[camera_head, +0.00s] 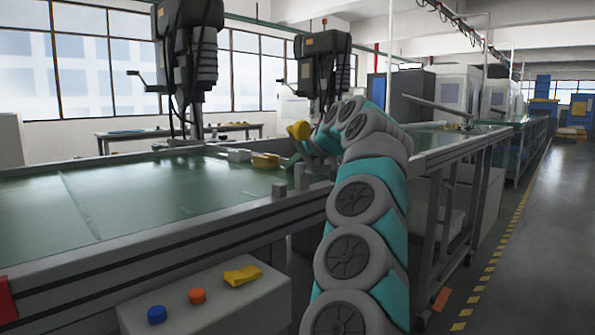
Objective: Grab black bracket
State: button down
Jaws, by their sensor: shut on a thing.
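My teal and grey arm rises from the bottom of the head view and bends over the edge of the green-topped bench (130,200). Its far end is small and crowded among parts near the middle of the picture. My gripper cannot be made out there, as my own arm links hide that spot. I cannot pick out a black bracket. Whether it is hidden behind my arm or too small to see, I cannot tell.
A yellow piece (265,160) and a pale block (238,155) lie on the bench left of my arm's far end. Two dark drill-like machines (190,45) (323,65) stand behind. A control box (210,300) is at the front. The bench's left part is clear.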

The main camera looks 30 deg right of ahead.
jog(key=shift+s+d+r, duration=0.1)
jog(key=shift+d+r, duration=0.1)
jog(key=shift+d, duration=0.1)
dwell(0.5)
jog(key=shift+d+r+p, duration=0.15)
jog(key=shift+r+p, duration=0.55)
jog(key=shift+r, duration=0.35)
jog(key=shift+d+r+p, duration=0.1)
jog(key=shift+r+p, duration=0.55)
jog(key=shift+r, duration=0.35)
jog(key=shift+a+r, duration=0.15)
jog(key=shift+r, duration=0.15)
notch_tip(320, 180, up, 5)
jog(key=shift+a+r, duration=0.1)
jog(key=shift+a, duration=0.05)
jog(key=shift+a, duration=0.1)
